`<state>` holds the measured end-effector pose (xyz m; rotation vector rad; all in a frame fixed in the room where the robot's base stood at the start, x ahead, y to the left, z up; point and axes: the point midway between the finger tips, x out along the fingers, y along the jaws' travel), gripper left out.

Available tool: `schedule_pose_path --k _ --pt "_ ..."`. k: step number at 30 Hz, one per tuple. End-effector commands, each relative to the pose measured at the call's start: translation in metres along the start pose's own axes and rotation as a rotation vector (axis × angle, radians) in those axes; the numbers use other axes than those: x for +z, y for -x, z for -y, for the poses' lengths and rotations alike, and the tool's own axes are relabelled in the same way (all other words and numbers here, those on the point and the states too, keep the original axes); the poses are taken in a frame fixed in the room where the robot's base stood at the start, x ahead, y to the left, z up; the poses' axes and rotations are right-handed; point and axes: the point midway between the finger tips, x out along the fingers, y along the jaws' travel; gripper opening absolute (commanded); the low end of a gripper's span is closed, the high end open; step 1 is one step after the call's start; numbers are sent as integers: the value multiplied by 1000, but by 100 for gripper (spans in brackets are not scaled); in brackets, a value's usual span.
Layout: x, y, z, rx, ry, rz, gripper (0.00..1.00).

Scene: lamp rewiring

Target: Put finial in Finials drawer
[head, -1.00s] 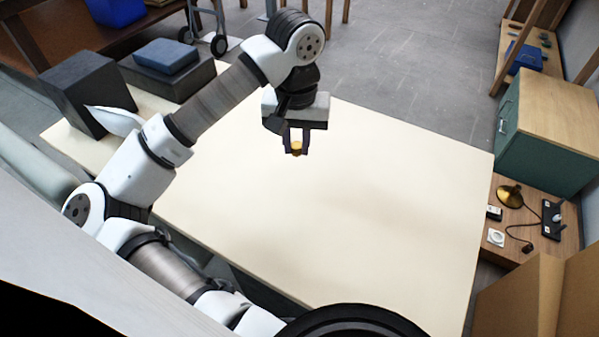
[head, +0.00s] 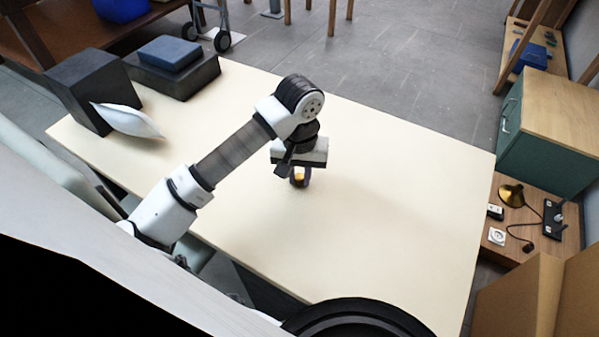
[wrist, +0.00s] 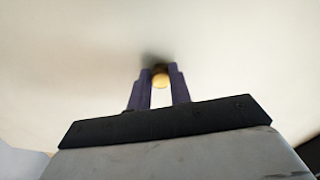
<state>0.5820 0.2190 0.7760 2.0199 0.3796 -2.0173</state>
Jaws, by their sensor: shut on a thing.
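The finial (head: 299,178) is a small golden, rounded piece. My gripper (head: 300,182) is shut on it, above the cream table (head: 400,200) near its middle. In the wrist view the finial (wrist: 160,80) sits between the tips of the two purple-grey fingers, with a dark shadow on the pale surface just beyond. I cannot tell whether it touches the tabletop. A teal cabinet (head: 512,125) with a wooden top and a pale handle stands at the right. I cannot read any drawer label.
Dark boxes (head: 90,90), a blue box (head: 170,52) and a white pillow (head: 128,120) occupy the table's far left. A brass lamp (head: 511,194) and small parts lie on a wooden surface at right. A cardboard box (head: 520,295) stands at lower right. The table's right half is clear.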

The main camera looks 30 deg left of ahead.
Motion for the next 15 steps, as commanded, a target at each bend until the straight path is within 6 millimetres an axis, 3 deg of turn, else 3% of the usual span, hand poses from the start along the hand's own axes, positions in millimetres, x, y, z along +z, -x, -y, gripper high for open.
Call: schedule_pose_path --k 5,6,9,11,15 --pt "0 -4 0 0 0 0 0" --pt "0 -4 0 0 0 0 21" --pt "0 -2 0 1 0 0 34" --pt "0 -2 0 1 0 0 42" --pt "0 -2 0 0 0 0 42"
